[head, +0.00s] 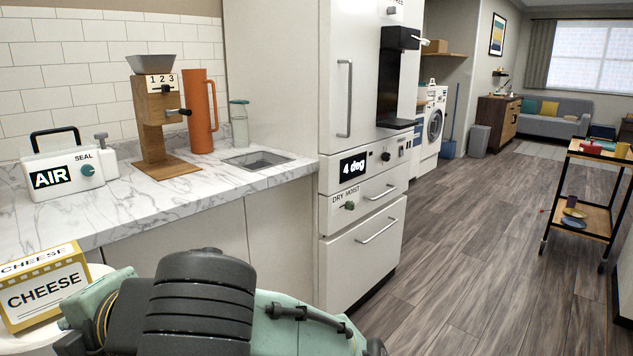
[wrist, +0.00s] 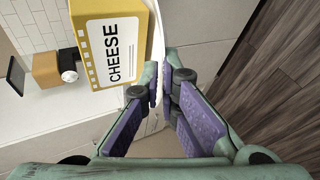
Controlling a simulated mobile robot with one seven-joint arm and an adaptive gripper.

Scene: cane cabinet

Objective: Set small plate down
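A small white plate (wrist: 157,45) shows in the wrist view as a thin, curved white edge between my fingertips. Most of it is hidden behind the cheese box and the fingers. My gripper (wrist: 162,88) has its fingertips close together on this edge, and the wider gap behind them is empty. In the head view, a white rounded surface (head: 30,342) shows below the cheese box at the lower left. I cannot tell there whether it is the plate or a support under it. The fingers are hidden behind my wrist in the head view.
A yellow cheese box (head: 45,288) stands close to my gripper and also shows in the wrist view (wrist: 112,45).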

